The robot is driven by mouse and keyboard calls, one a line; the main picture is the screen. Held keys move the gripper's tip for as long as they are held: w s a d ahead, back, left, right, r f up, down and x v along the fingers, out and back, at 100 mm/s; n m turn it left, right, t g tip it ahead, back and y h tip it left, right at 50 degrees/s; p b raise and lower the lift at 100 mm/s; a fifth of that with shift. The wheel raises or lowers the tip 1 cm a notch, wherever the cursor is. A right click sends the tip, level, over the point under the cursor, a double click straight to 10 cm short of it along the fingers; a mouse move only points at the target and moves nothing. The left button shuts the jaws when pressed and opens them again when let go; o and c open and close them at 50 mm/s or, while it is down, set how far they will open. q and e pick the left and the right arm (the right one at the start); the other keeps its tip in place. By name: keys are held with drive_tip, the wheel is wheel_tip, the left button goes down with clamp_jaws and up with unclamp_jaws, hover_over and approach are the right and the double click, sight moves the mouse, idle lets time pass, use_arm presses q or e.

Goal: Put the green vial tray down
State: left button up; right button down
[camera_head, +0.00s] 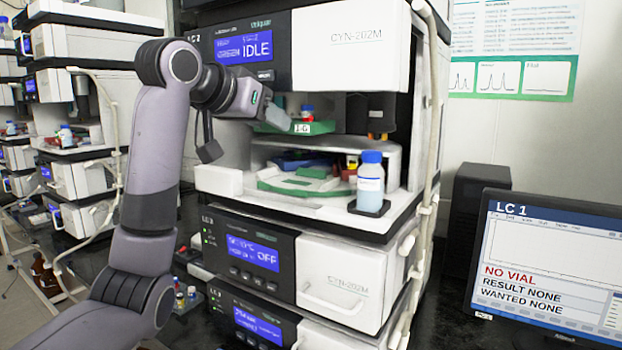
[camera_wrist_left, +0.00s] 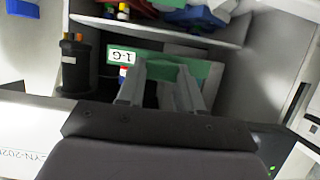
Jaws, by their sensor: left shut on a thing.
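The green vial tray (camera_head: 322,127), with a white tag reading "1-G", is inside the open bay of the upper instrument. In the left wrist view the tray (camera_wrist_left: 204,72) shows between and behind the fingers of my left gripper (camera_wrist_left: 165,72). Whether the tray touches anything beneath is hidden. My right gripper is not in view.
On the bay's lower shelf lie another green tray (camera_head: 285,187) and a blue one (camera_head: 292,161). A blue-capped bottle (camera_head: 370,176) stands at the bay's front right. A monitor (camera_head: 548,262) stands at right, reading "NO VIAL". A dark cylinder (camera_wrist_left: 74,62) stands beside the held tray.

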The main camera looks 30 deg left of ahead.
use_arm(q)
drive_tip(key=shift+w, duration=0.3)
drive_tip(key=shift+w+f, duration=0.1)
drive_tip(key=shift+f, duration=0.15)
drive_tip(key=shift+f+b, duration=0.55)
drive_tip(key=shift+f, duration=4.15)
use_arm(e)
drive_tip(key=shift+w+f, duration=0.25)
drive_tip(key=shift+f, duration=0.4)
use_arm(q)
drive_tip(key=shift+f, duration=0.1)
drive_tip(key=o, duration=1.1)
drive_tip(key=shift+c, duration=0.2)
